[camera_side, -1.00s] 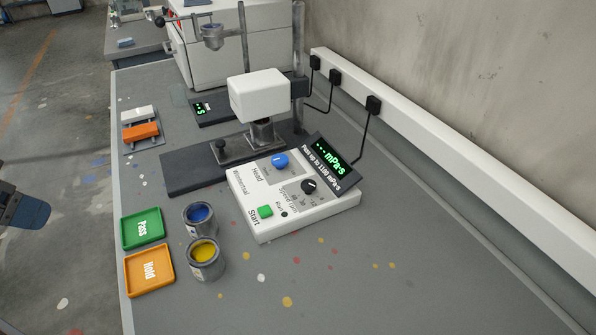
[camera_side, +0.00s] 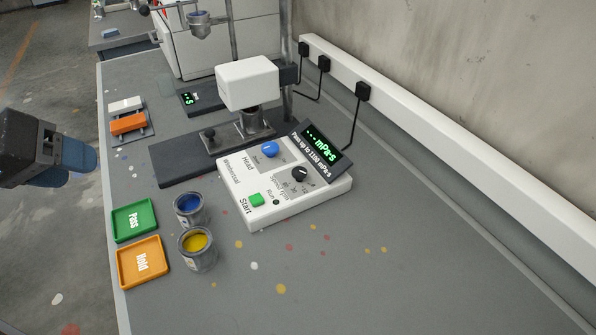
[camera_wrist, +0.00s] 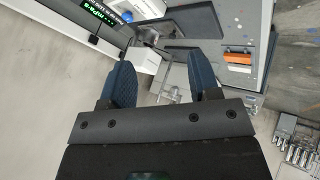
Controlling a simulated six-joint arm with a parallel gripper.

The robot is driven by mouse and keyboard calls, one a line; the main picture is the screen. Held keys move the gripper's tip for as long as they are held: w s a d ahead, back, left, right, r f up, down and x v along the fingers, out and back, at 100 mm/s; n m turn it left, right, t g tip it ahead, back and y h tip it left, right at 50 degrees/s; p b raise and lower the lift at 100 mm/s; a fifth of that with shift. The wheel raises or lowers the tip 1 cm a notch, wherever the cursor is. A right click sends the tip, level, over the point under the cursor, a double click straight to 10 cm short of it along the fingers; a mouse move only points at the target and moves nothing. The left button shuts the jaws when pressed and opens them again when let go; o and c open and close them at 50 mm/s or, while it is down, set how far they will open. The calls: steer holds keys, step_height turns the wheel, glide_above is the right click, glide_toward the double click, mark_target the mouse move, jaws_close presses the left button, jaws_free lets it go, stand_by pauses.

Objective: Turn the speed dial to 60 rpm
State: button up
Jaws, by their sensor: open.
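The speed dial (camera_side: 300,174) is a black knob with a printed scale, on the sloped top of a white control box (camera_side: 290,205). A blue head knob (camera_side: 270,149) and a green start button (camera_side: 256,200) sit on the same box. The tilted display (camera_side: 322,146) shows dashes and "mPa·s". My gripper (camera_side: 85,160) is at the left edge of the side view, off the table and well apart from the box. In the wrist view its two blue fingers (camera_wrist: 164,85) are spread with nothing between them. Which number the dial points at is too small to read.
Blue (camera_side: 189,208) and yellow (camera_side: 197,249) paint cans stand left of the box, beside the green Pass tray (camera_side: 134,219) and orange Hold tray (camera_side: 143,262). A white head (camera_side: 248,83) on a stand rises behind. The table front right is clear.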

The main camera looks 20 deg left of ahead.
steer(key=w+d+f+n+t+h, duration=0.2)
steer(key=w+d+n+t, duration=0.1)
steer(key=w+d+n, duration=1.1)
steer(key=n+t+y, duration=0.3)
steer(key=n+y, duration=0.2)
steer(key=n, duration=1.2)
glide_toward(299, 171)
steer(key=x, duration=0.8)
steer(key=shift+w+f, duration=0.2)
steer(key=shift+w, duration=0.05)
steer(key=c, duration=0.8)
steer(key=shift+h, duration=0.3)
steer(key=shift+c, duration=0.2)
